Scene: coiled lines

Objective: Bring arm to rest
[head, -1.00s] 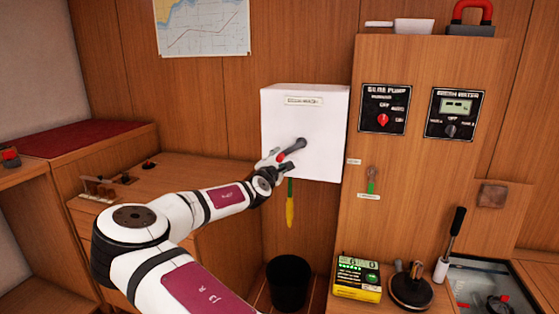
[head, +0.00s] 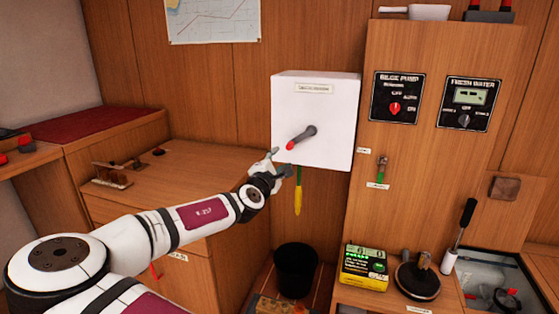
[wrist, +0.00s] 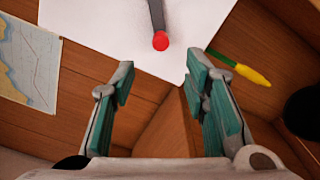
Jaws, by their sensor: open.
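My arm reaches from the lower left of the head view, and my gripper (head: 279,164) is just below and left of the lever on the white box. In the wrist view my gripper (wrist: 160,95) is open, with nothing between its two teal-padded fingers. The white box (head: 335,130) is on the wood wall. Its dark lever (head: 303,136) has a red tip and points down to the left. The red tip of the lever (wrist: 160,41) also shows in the wrist view, beyond the fingertips and apart from them.
A yellow-and-green handled tool (head: 298,195) hangs below the box. A black bin (head: 295,268) stands on the floor beneath. A wooden counter (head: 190,165) lies left of my gripper. A tall panel (head: 425,165) with switches, and a yellow-black device (head: 364,268), are at the right.

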